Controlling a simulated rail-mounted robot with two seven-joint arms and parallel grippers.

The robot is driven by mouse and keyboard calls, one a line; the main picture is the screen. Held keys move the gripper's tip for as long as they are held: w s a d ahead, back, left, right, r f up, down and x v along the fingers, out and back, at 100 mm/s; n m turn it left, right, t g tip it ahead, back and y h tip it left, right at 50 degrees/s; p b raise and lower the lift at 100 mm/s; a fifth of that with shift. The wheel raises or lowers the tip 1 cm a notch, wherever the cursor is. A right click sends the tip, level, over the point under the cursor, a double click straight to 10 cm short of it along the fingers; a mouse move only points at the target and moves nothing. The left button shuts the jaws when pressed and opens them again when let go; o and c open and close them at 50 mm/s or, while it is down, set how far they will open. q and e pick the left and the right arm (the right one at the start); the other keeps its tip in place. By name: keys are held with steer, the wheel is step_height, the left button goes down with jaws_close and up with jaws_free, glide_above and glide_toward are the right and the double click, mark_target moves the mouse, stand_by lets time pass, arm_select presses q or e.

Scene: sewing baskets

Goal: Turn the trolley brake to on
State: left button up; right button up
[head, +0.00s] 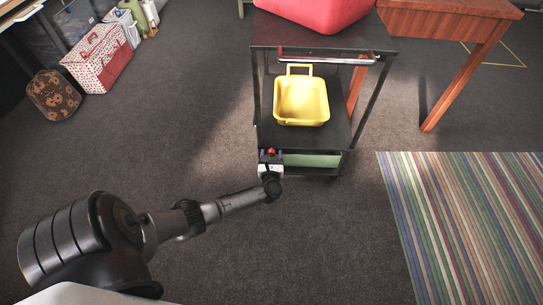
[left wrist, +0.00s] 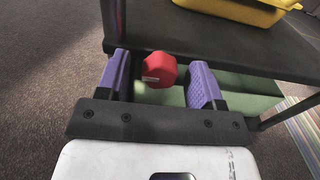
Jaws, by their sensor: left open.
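In the head view the gripper (head: 271,160) is at the trolley's lower front left corner. My right gripper is not in view.
A yellow basket (head: 301,103) stands on the trolley's lower shelf and a red container (head: 318,12) on top. A wooden table (head: 450,12) is right, a striped rug (head: 470,220) front right. Carpet in front is clear.

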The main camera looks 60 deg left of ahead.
arm_select(q)
steer(key=c, duration=0.9)
